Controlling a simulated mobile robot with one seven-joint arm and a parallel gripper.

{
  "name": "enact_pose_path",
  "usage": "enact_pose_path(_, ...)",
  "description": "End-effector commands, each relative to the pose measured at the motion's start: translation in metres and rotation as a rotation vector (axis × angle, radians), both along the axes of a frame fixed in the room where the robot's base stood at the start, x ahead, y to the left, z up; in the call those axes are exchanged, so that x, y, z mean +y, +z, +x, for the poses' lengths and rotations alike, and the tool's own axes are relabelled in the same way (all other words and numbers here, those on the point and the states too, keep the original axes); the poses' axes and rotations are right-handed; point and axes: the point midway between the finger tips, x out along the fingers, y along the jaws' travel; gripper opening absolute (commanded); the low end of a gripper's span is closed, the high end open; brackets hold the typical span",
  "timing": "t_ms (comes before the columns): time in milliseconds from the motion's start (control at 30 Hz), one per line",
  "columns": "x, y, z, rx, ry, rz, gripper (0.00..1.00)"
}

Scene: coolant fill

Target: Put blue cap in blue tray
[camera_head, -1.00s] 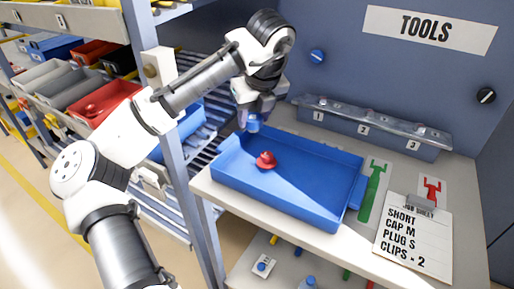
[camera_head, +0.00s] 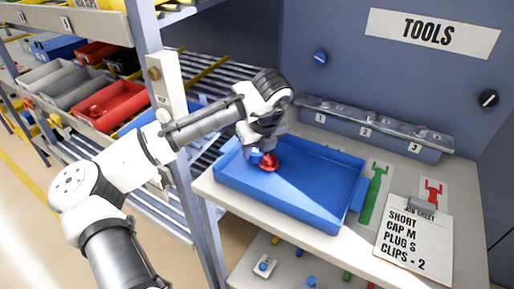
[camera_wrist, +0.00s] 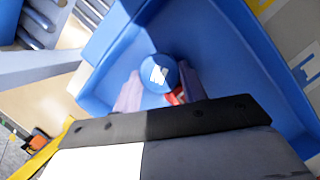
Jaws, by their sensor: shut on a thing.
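The blue tray (camera_head: 310,205) lies on the workbench in the head view, and its blue floor and walls fill much of the wrist view (camera_wrist: 228,62). My gripper (camera_head: 257,152) is over the tray's far left part. It is shut on the blue cap (camera_wrist: 158,73), whose round top with a white letter shows between the fingers in the wrist view. The blue cap also shows small in the head view (camera_head: 255,157). A red cap (camera_head: 269,163) sits in the tray, right beside the held blue cap. In the wrist view the red cap (camera_wrist: 175,97) is mostly hidden behind the fingers.
A clipboard job sheet (camera_head: 414,240) and a green tool shape (camera_head: 372,195) lie right of the tray. A numbered rail (camera_head: 370,130) stands behind. A shelf post (camera_head: 170,110) stands left of the tray. The tray's right and front floor is clear.

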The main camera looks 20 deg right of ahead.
Motion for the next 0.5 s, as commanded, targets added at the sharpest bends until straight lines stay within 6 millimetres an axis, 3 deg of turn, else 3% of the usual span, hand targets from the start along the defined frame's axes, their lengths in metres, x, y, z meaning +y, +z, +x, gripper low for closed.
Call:
enact_pose_path(67, -0.0002, -0.0032, -0.0001, 0.001, 0.0, 0.0, 0.2)
enact_pose_path(100, -0.0001, -0.0027, 0.0, 0.0, 0.0, 0.0, 0.46)
enact_pose_path(233, -0.0001, -0.0024, 0.0, 0.0, -0.001, 0.0, 0.63)
enact_pose_path(500, 0.0, -0.0018, 0.0, 0.0, 0.0, 0.0, 0.64)
